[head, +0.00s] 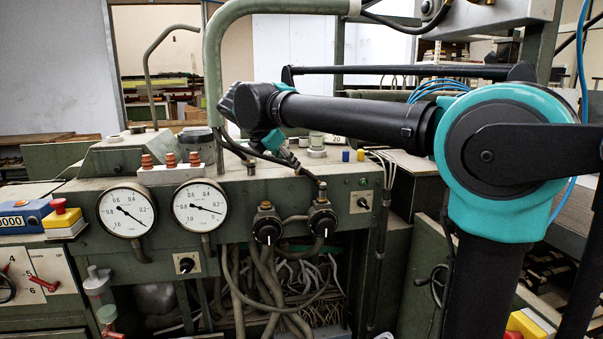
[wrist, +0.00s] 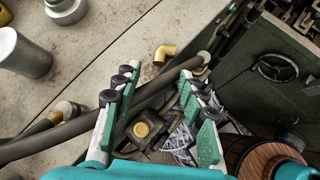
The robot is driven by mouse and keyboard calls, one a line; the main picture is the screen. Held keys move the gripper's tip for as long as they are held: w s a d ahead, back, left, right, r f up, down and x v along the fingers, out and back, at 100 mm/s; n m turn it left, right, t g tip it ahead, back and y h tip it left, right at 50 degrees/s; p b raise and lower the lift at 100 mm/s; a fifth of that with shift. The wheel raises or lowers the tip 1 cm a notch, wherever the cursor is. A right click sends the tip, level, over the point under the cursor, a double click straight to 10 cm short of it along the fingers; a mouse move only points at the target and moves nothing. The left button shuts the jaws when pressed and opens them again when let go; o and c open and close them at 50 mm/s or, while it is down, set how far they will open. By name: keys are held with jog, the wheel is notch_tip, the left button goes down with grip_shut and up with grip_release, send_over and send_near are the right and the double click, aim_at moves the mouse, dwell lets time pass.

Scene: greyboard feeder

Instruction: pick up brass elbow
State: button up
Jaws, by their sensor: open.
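The brass elbow (wrist: 164,53) is a small golden bent pipe piece. In the wrist view it lies on the pale grey surface, just past my fingertips and roughly between their lines. The elbow is apart from both fingers. In the head view my wrist (head: 262,120) hangs over the greenish machine top; I cannot make out the elbow there.
A dark hose (wrist: 75,127) crosses the wrist view below the elbow. A grey cylinder (wrist: 24,52) stands at left. Gauges (head: 127,210) face front on the machine.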

aim_at(301, 172)
jog(key=x, duration=0.4)
jog(key=shift+a+f, duration=0.1)
grip_shut()
